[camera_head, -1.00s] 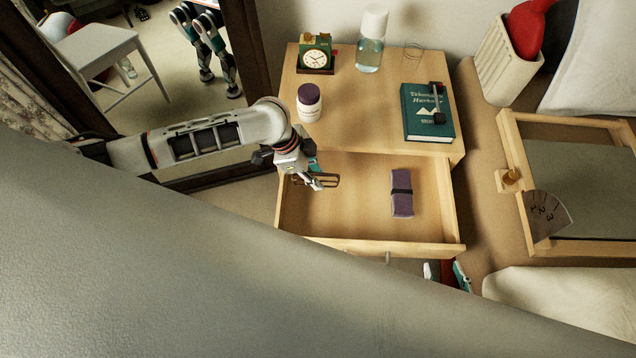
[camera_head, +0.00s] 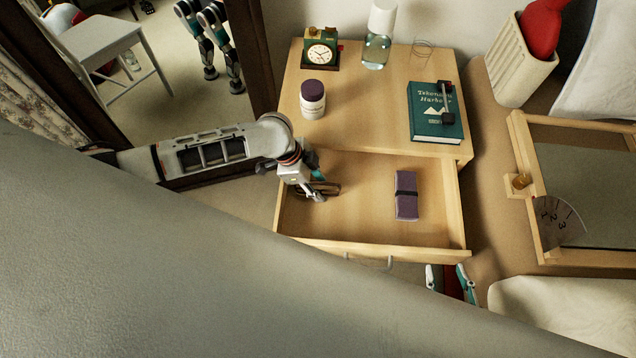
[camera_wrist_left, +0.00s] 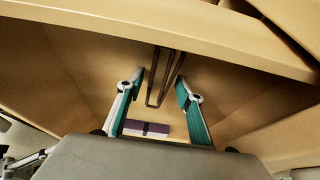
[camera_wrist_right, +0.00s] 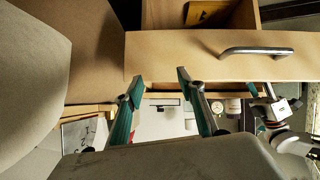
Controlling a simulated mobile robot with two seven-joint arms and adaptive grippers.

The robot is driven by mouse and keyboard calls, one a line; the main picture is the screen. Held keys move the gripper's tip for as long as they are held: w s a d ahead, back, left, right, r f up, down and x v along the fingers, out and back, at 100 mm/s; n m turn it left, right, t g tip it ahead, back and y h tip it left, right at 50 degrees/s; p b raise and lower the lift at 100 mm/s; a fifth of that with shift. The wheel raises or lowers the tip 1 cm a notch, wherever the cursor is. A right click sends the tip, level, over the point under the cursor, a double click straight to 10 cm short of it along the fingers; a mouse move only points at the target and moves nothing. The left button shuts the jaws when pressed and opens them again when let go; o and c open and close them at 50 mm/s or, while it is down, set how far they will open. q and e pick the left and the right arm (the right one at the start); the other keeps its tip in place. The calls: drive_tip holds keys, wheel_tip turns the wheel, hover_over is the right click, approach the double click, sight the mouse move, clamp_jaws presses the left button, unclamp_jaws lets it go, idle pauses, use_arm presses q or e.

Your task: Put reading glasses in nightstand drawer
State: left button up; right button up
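The dark-framed reading glasses (camera_head: 332,187) are at the left part of the open nightstand drawer (camera_head: 352,246). In the left wrist view the glasses (camera_wrist_left: 152,82) show as long thin bars between my spread fingers. My left gripper (camera_head: 318,190) is inside the drawer, open around the glasses, with a visible gap on both sides. In the head view its fingers partly hide the glasses. I cannot tell whether the glasses rest flat on the drawer floor. My right gripper (camera_head: 453,283) is below the drawer front, open and empty; in its wrist view the drawer handle (camera_wrist_right: 256,50) is above it.
A purple case with a dark band (camera_head: 407,195) lies in the drawer's right part. On top stand a clock (camera_head: 320,54), a purple-lidded jar (camera_head: 313,103), a bottle (camera_head: 377,48) and a green book (camera_head: 428,122) with a dark item on it. The drawer's middle is clear.

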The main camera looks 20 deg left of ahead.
sight(319, 183)
idle(0.3)
